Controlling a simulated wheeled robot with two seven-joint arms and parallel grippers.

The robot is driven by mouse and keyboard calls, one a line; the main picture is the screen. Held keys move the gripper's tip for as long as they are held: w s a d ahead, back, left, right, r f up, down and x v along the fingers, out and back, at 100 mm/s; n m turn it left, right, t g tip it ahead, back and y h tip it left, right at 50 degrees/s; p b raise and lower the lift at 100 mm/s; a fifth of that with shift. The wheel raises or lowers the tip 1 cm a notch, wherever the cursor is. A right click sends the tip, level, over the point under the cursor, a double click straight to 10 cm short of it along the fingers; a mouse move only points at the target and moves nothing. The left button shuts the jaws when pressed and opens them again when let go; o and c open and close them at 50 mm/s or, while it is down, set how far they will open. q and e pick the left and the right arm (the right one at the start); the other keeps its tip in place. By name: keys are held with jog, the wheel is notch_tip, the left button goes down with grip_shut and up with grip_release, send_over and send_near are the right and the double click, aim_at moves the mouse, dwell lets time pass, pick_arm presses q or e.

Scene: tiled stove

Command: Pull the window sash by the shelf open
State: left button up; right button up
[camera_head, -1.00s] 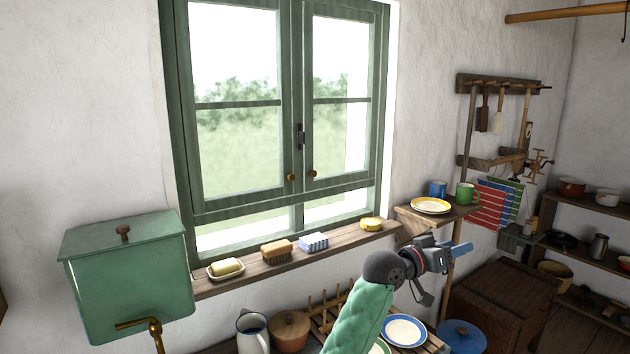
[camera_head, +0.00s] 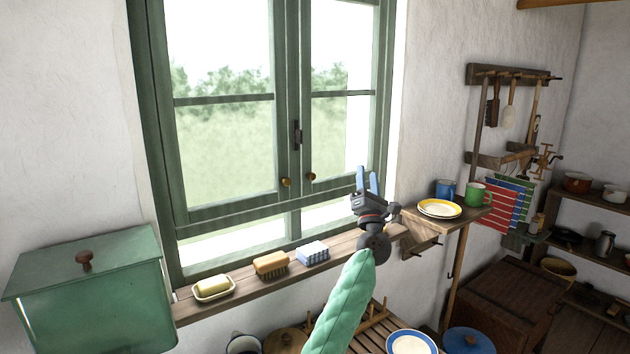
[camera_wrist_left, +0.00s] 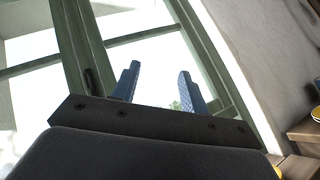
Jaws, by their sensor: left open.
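The green window sash by the shelf (camera_head: 343,97) is the right one of two. It looks closed against the middle post, with a small brass knob (camera_head: 311,177) at its lower left. My left gripper (camera_head: 367,182) is open and empty, fingers pointing up, to the right of this knob and apart from it in the picture. In the left wrist view, the two blue fingers (camera_wrist_left: 158,85) stand apart with window glass behind them. The knob is not visible there. A dark latch (camera_head: 297,135) sits on the middle post. My right gripper is out of view.
The sill (camera_head: 240,291) holds a soap dish (camera_head: 213,288), a brush (camera_head: 271,264) and a blue-white block (camera_head: 312,253). Right of my arm, the shelf (camera_head: 437,227) bears a yellow-rimmed plate (camera_head: 439,208), a blue mug (camera_head: 445,189) and a green mug (camera_head: 477,195).

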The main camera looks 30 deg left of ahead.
pick_arm(q)
jog(key=a+f+n+g+y, duration=0.4)
jog(key=a+n+g+y, duration=0.15)
jog(key=n+g, duration=0.9)
jog(key=n, duration=0.2)
send_near(313, 178)
jog(key=a, duration=0.2)
jog(key=shift+m+t+y, duration=0.25)
jog(key=shift+m+y, duration=0.1)
jog(key=shift+y, duration=0.1)
jog(key=p+x, duration=0.1)
jog(key=x, duration=0.1)
jog(key=p+x, duration=0.2)
jog(key=x, duration=0.1)
jog(key=shift+w+p, duration=0.3)
jog(key=shift+w, duration=0.1)
jog(key=shift+w+a+r, duration=0.15)
jog(key=shift+w+a, duration=0.1)
jog(key=shift+a, duration=0.3)
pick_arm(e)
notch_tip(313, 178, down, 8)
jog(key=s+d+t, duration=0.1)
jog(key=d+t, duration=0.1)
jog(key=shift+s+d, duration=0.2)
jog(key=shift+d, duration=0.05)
pick_arm(q)
grip_shut()
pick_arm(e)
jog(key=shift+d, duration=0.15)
